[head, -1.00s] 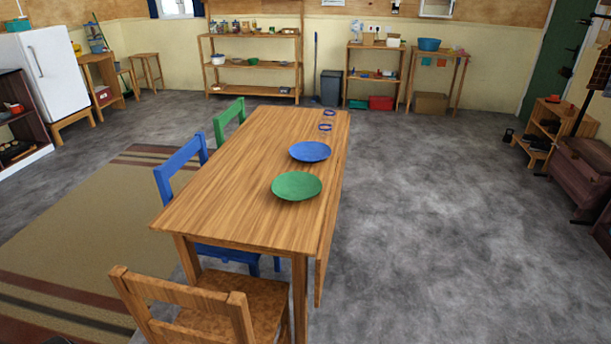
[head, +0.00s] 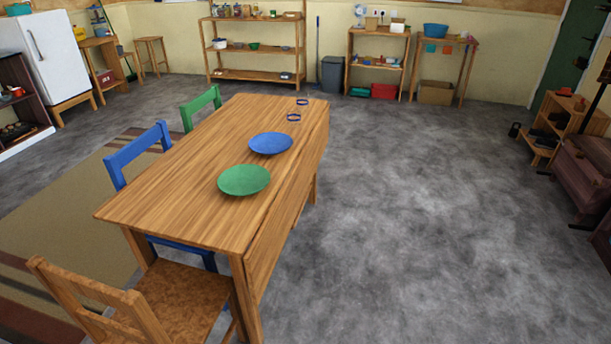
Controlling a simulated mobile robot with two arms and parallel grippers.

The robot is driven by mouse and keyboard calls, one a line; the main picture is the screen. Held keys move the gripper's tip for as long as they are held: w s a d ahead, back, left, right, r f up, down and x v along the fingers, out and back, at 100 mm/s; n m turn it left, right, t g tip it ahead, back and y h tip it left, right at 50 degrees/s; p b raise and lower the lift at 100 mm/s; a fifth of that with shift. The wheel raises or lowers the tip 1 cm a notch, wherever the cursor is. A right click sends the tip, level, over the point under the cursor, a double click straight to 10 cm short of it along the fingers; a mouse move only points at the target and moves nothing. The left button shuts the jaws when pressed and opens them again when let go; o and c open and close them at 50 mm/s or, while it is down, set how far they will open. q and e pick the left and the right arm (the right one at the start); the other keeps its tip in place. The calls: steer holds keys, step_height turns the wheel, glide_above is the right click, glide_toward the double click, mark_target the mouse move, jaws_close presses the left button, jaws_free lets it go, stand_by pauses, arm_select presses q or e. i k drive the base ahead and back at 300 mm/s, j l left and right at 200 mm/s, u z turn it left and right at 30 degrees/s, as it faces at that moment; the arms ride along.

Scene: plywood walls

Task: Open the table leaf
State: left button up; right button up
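The wooden table (head: 185,190) stands left of centre in the head view. Its leaf (head: 285,215) hangs down along the table's right side, folded against it. A green plate (head: 244,180) and a blue plate (head: 271,143) lie on the tabletop near the leaf's hinge edge. Two small blue-rimmed glasses (head: 294,117) stand at the far end. Neither of my grippers shows in the view.
A wooden chair (head: 185,295) is at the near end; a blue chair (head: 140,155) and a green chair (head: 203,102) line the left side. Open grey floor (head: 430,200) lies right of the table. Shelves stand along the back wall.

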mark_target(261, 257)
steer(key=i+l+u, duration=0.2)
steer(key=i+l, duration=0.55)
steer(key=l, duration=0.15)
